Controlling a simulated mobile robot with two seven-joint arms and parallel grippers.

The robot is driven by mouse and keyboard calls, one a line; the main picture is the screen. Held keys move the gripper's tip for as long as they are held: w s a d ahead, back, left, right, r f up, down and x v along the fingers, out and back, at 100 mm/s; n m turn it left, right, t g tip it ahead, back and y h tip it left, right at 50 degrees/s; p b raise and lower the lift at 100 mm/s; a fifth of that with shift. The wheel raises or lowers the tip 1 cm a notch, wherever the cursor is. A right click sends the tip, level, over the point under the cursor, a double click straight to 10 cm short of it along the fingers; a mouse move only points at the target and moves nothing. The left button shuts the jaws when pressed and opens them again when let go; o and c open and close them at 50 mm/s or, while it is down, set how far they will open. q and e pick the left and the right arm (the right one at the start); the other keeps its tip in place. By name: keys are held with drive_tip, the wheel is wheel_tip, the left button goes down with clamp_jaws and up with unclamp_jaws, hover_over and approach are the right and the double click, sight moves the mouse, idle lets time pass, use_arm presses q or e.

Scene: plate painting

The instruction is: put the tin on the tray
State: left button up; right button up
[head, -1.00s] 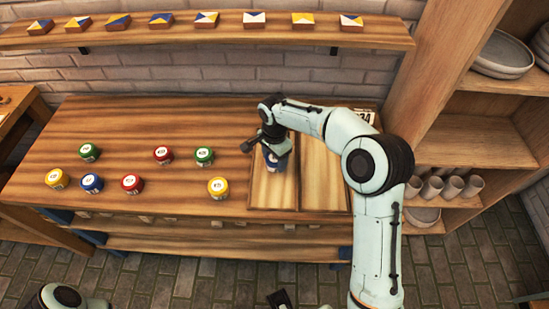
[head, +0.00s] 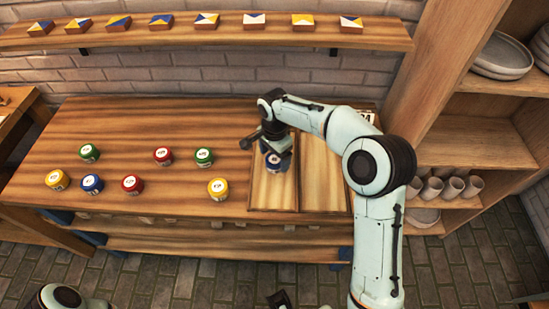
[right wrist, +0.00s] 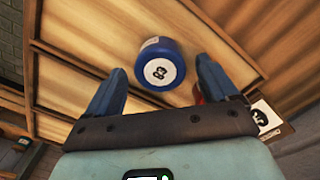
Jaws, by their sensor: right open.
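A blue tin with a white numbered lid (head: 273,163) stands upright in the left half of the wooden tray (head: 325,185), at the right end of the table. The same blue tin shows in the right wrist view (right wrist: 160,64), lid towards the camera. My right gripper (head: 275,149) is above and just behind it in the head view. In the right wrist view its two blue fingers are spread wide, with clear gaps beside the tin and nothing between them held. My left gripper is not in view.
Several tins stand on the table left of the tray, among them a yellow tin (head: 218,188) and another blue tin (head: 91,183). The tray's right half is empty. A numbered card (right wrist: 264,114) lies at the tray's back edge. A shelf of painted blocks (head: 200,33) runs above.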

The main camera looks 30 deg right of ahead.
sight(275, 159)
wheel_tip(275, 159, up, 10)
drive_tip(key=p, duration=0.1)
drive_tip(key=shift+r, duration=0.2)
idle(0.4)
